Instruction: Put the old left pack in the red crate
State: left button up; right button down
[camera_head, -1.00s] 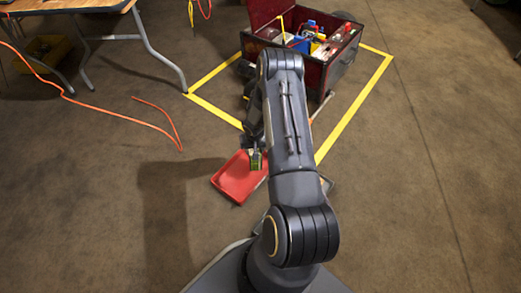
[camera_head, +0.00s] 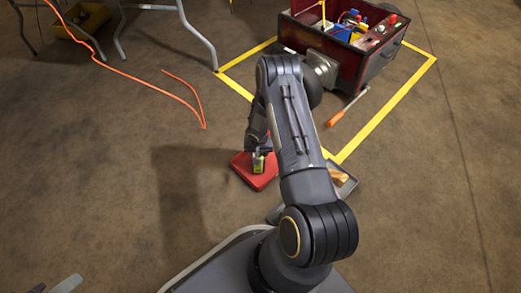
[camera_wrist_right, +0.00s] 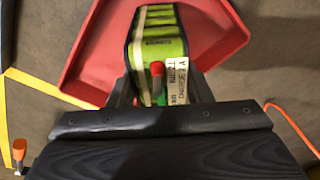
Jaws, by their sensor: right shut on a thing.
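The red crate (camera_head: 243,167), a shallow tray-like bin, stands on the floor left of my right forearm. My right gripper (camera_head: 262,148) is over it, pointing down. It is shut on a green-and-black pack (camera_head: 257,164) with a pale label. In the right wrist view the pack (camera_wrist_right: 158,35) is between the fingers (camera_wrist_right: 162,92), with the red crate (camera_wrist_right: 95,50) behind it. I cannot tell whether the pack touches the crate floor. Light grey tips (camera_head: 66,284) at the lower left may be my left gripper; its state is unclear.
A dark red toolbox (camera_head: 345,60) with several items stands inside yellow floor tape (camera_head: 395,100). An orange-handled tool (camera_head: 345,108) lies nearby. A grey tray (camera_head: 345,188) holds an orange-brown thing. An orange cable (camera_head: 185,90) lies left.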

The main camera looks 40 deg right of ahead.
jog(key=shift+w+f, duration=0.1)
jog(key=shift+f, duration=0.25)
jog(key=shift+f, duration=0.1)
jog(key=c, duration=0.7)
grip_release()
jog(key=shift+f, duration=0.1)
